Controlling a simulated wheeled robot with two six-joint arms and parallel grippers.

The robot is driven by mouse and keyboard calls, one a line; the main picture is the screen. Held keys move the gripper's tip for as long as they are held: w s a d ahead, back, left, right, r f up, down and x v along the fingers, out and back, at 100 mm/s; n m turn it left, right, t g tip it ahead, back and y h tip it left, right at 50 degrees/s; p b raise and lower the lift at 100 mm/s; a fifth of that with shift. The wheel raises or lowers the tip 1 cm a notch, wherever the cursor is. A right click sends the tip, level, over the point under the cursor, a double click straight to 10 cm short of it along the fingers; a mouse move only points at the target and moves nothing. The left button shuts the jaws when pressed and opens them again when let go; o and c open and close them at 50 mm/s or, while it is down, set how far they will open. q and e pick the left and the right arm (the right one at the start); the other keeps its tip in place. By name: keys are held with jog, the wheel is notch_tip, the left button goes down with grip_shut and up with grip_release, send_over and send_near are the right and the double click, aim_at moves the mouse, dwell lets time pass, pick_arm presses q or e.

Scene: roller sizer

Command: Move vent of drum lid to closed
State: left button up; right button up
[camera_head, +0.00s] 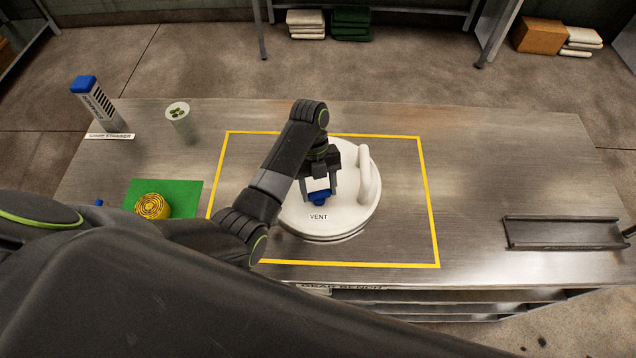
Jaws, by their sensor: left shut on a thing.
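The white round drum lid (355,217) lies on the metal bench inside a yellow taped rectangle. It has a raised white handle (367,178) on its right side and the word VENT near its front edge. The blue vent piece (318,197) sits just above that word. My left gripper (319,190) reaches down over the lid from the left and is shut on the blue vent piece, with a finger on each side. My left arm and gripper hide the lid's left and back part. The vent's exact position is hard to tell. My right gripper is not in view.
A blue-capped dispenser (95,103) and a grey cup (180,122) stand at the back left. A yellow coil (152,206) lies on a green mat (187,190). A dark metal tray (563,233) lies at right. The bench (490,180) between lid and tray is clear.

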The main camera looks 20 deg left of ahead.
pick_arm(q)
jog(key=shift+d+m+g+y+p, duration=0.1)
jog(key=shift+m+g+y+p, duration=0.4)
jog(key=shift+m, duration=1.2)
jog(key=shift+t, duration=0.3)
jog(key=o, duration=1)
